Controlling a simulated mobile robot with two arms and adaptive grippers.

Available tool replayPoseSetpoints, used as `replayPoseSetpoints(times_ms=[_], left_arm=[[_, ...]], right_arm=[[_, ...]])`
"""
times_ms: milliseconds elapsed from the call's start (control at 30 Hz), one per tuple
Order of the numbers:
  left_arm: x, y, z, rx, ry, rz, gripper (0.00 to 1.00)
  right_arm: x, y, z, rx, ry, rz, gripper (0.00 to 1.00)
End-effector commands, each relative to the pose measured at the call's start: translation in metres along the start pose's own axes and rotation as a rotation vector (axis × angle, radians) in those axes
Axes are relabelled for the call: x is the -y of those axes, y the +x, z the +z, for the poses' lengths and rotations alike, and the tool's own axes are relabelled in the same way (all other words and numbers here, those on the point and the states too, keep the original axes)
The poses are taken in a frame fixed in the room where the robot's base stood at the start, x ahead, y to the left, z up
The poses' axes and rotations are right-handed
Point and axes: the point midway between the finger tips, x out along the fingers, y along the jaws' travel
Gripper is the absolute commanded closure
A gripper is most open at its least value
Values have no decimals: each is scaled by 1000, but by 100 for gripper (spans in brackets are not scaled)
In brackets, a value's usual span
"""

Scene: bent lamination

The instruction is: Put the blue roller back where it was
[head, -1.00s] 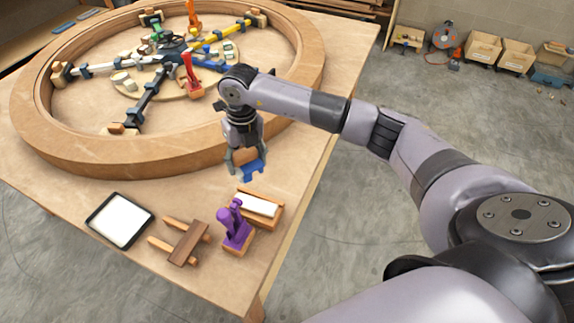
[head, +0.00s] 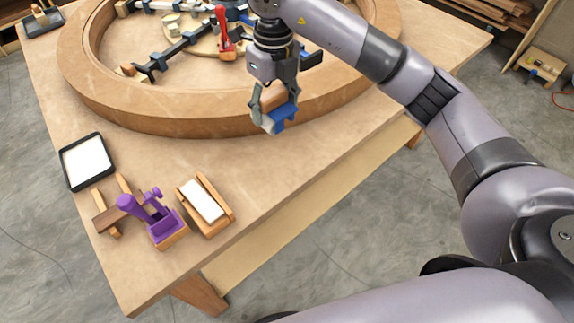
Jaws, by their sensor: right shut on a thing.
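My right gripper (head: 274,102) points down and is shut on the blue roller (head: 284,116). The roller shows a blue part below the fingers, with a brown wood-coloured part between them. It appears held above the table (head: 330,150), in front of the big wooden ring (head: 165,122); its exact height is hard to tell. A wooden rack of bars (head: 108,219) lies at the table's front left, partly hidden by a purple tool. I cannot tell whether it is the roller's former place. My left gripper is out of view.
A black-rimmed tray with a white surface (head: 87,160) lies at the left edge. The purple tool (head: 160,222) stands beside a wooden box with a white top (head: 204,201). Clamps and a red-handled tool (head: 223,35) stand inside the ring. The table right of the box is clear.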

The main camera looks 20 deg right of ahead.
Motion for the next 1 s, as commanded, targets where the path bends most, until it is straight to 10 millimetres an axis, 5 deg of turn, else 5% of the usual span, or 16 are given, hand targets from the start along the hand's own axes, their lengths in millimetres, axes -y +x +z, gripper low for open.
replayPoseSetpoints(times_ms=[500, 1000], left_arm=[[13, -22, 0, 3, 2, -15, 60], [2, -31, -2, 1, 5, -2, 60]], right_arm=[[5, 127, -2, -6, 1, 2, 83], [8, 184, -1, -5, 1, 2, 83]])
